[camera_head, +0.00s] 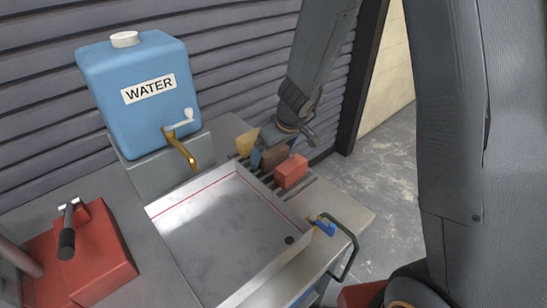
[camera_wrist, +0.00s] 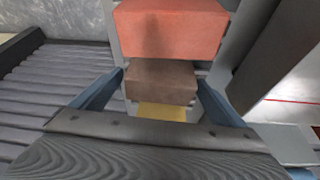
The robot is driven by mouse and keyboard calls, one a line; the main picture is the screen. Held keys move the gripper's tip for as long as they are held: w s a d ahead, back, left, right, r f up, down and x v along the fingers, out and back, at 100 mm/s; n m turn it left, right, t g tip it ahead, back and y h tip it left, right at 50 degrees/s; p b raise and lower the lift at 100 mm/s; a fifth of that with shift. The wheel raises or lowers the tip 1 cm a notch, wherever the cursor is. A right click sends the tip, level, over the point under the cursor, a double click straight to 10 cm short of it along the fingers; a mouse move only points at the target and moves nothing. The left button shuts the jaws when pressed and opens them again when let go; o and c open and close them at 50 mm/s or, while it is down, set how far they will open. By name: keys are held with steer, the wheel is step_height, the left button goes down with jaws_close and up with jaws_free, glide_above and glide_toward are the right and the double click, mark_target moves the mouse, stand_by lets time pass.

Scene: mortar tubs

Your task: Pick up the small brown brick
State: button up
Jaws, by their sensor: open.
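The small brown brick (camera_head: 275,156) stands in a row on the slatted rack behind the tray, between a red brick (camera_head: 291,171) and a yellow brick (camera_head: 247,141). In the wrist view the brown brick (camera_wrist: 160,82) lies between the two blue fingers of my gripper (camera_wrist: 162,78), one finger on each side. My gripper is open. I cannot tell whether the fingers touch the brick. In the head view my gripper (camera_head: 268,152) comes down from above and hides part of the brown brick.
The larger-looking red brick (camera_wrist: 170,30) and the yellow brick (camera_wrist: 162,112) sit close on either side of the brown one. A shallow metal tray (camera_head: 262,272) lies in front. A blue water tank (camera_head: 135,110) with a brass tap (camera_head: 180,150) stands left. A red box (camera_head: 95,262) stands front left.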

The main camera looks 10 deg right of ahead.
steer(key=c, duration=1.5)
steer(key=shift+o, duration=0.2)
steer(key=shift+r, duration=0.15)
